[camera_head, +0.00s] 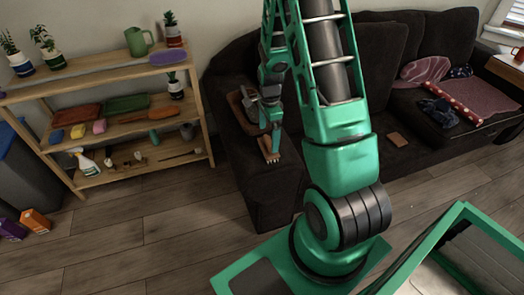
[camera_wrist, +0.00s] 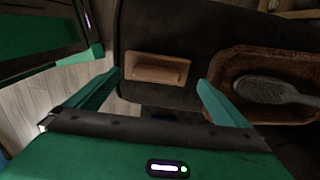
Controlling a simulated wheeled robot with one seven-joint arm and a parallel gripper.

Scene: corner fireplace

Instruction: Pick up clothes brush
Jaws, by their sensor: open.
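The clothes brush looks like a small wooden block with a recessed side; in the wrist view the brush (camera_wrist: 157,68) lies on the dark sofa armrest. In the head view the brush (camera_head: 270,157) shows just below my gripper (camera_head: 271,128), near the front of the armrest. In the wrist view my gripper (camera_wrist: 159,80) is open. Its two green fingers stand apart to the left and right of the brush, with nothing held between them. I cannot tell the exact height of the fingers above the brush.
A wooden tray (camera_wrist: 225,75) holding a grey-headed hairbrush (camera_wrist: 272,90) lies close to the right finger in the wrist view. The dark sofa (camera_head: 375,75) extends right in the head view. A wooden shelf (camera_head: 80,85) with plants and cleaning things stands left. Wood floor (camera_head: 150,225) lies open in front.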

